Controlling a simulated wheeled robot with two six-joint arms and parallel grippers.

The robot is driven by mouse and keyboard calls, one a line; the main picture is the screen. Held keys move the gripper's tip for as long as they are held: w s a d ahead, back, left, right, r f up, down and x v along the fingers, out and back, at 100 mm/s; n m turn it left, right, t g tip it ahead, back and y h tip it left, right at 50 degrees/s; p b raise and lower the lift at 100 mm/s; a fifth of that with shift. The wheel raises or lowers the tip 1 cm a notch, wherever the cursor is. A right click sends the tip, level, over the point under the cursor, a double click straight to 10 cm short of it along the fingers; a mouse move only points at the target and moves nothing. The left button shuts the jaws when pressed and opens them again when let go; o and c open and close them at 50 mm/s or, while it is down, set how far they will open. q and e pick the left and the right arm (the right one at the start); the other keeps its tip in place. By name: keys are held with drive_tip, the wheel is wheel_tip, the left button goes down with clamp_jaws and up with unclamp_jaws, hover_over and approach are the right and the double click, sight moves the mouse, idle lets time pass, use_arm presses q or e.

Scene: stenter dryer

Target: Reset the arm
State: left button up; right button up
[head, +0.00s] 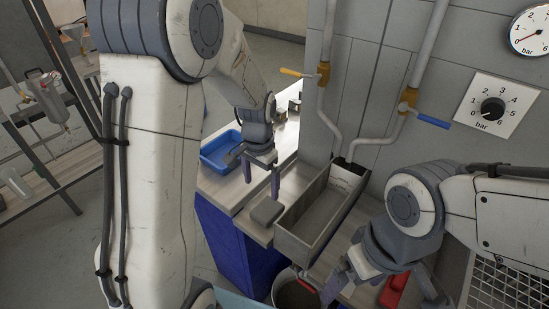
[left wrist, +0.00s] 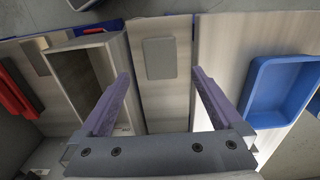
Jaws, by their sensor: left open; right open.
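My left gripper (head: 261,179) hangs above the bench, left of the metal trough, with its fingers pointing down. In the left wrist view its two purple-grey fingers (left wrist: 160,85) are wide apart with nothing between them. A flat grey block (left wrist: 159,58) lies on the bench beyond the fingertips; in the head view the grey block (head: 267,212) lies below and close to the left gripper. My right gripper (head: 385,285) is at the lower right, beyond the trough, open; whether anything lies between its fingers is hard to see.
A blue tray (head: 219,152) stands on the bench at the left. The metal trough (head: 318,212) stands against the panel. A red object (head: 393,291) lies near my right gripper. A yellow-handled valve (head: 297,73), a blue-handled valve (head: 428,118) and a dial (head: 493,108) are on the wall.

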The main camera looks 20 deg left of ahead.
sight(262, 213)
use_arm(q)
wheel_tip(262, 213, down, 12)
drive_tip(key=shift+s+f+p, duration=0.1)
drive_tip(key=shift+f+p, duration=0.05)
drive_tip(key=shift+p, duration=0.45)
wheel_tip(262, 213, up, 4)
drive_tip(key=shift+f, duration=0.2)
drive_tip(key=shift+r, duration=0.35)
